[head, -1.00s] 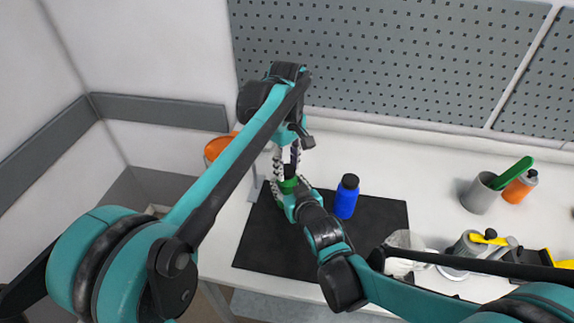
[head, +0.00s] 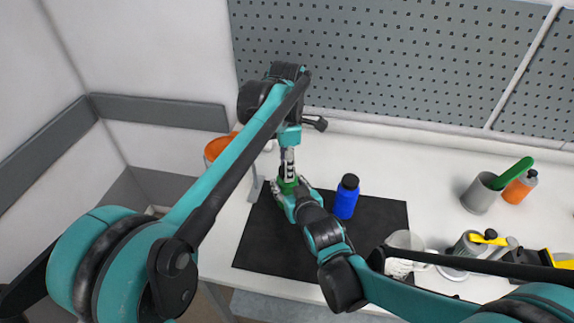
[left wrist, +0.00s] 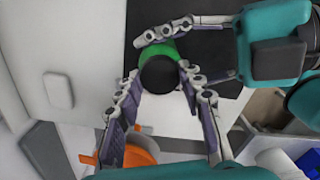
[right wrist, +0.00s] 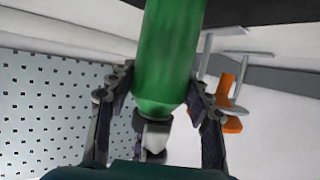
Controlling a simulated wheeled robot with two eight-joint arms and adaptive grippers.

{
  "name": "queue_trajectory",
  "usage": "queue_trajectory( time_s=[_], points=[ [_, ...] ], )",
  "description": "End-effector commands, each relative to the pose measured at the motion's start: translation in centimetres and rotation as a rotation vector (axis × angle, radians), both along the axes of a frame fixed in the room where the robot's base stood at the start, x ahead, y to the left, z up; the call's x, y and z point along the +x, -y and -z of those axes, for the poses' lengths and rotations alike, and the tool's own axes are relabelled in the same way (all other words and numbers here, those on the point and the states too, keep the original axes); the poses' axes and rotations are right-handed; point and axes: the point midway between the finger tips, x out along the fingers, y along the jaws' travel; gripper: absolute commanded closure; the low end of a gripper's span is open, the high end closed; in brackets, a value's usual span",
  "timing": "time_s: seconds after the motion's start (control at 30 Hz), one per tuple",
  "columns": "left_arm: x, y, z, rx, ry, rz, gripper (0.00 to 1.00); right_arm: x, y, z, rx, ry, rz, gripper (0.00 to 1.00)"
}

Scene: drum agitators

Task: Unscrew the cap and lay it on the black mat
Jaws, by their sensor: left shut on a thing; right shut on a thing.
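A green bottle (head: 287,187) with a black cap (left wrist: 159,76) stands near the left edge of the black mat (head: 262,250). My left gripper (head: 288,168) comes down from above, and its fingers are shut on the sides of the cap. In the left wrist view the cap covers the bottle's top, with the green body (left wrist: 171,47) showing beside it. My right gripper (right wrist: 160,98) is shut on the green body from the front right. In the head view its fingers and the left fingers largely hide the bottle and cap.
A blue bottle (head: 346,197) with a black cap stands on the mat, right of my right gripper. An orange object (head: 216,147) is behind the left arm. A grey cup (head: 480,194), an orange bottle (head: 519,189) and several tools stand at the right. The mat's front part is clear.

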Motion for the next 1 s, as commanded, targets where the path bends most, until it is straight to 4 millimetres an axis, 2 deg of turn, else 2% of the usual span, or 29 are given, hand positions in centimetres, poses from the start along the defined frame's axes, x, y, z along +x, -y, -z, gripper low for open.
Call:
queue_trajectory(
  time_s=[1.0],
  points=[
    [0.0, 0.0, -2.2, 0.000, 0.000, 0.001, 0.97, 0.0, 0.0, 0.0, 0.000, -0.001, 0.000, 1.00]
  ],
)
